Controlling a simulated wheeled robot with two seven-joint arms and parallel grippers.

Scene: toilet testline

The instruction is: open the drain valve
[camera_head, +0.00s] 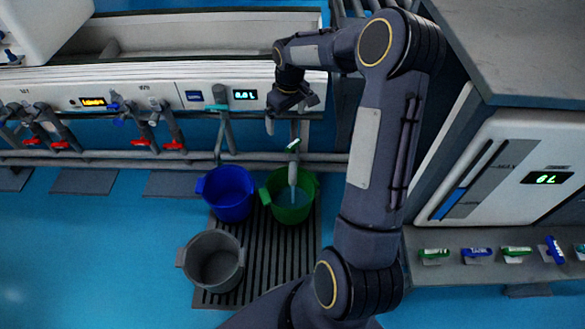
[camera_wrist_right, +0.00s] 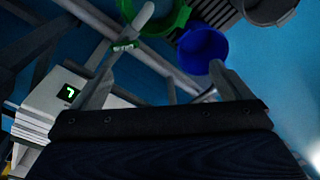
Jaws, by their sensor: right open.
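A drain valve with a green handle (camera_head: 293,146) sits on a pale vertical pipe, with its spout (camera_head: 292,174) over the green bucket (camera_head: 289,208). The handle lies slanted across the pipe. In the right wrist view the green handle (camera_wrist_right: 125,46) is near the left finger's tip, apart from it as far as I can tell. My right gripper (camera_head: 288,116) is open and empty, just above the valve in the head view. Its two spread fingers show in the wrist view (camera_wrist_right: 160,70). My left gripper is not in view.
A blue bucket (camera_head: 229,194) and a grey bucket (camera_head: 213,262) stand near the green one around the dark grate (camera_head: 264,262). Pipes with red valves (camera_head: 140,142) run along the left. A teal-handled valve (camera_head: 217,107) is close left of my gripper. A bench (camera_head: 478,270) with several valves stands right.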

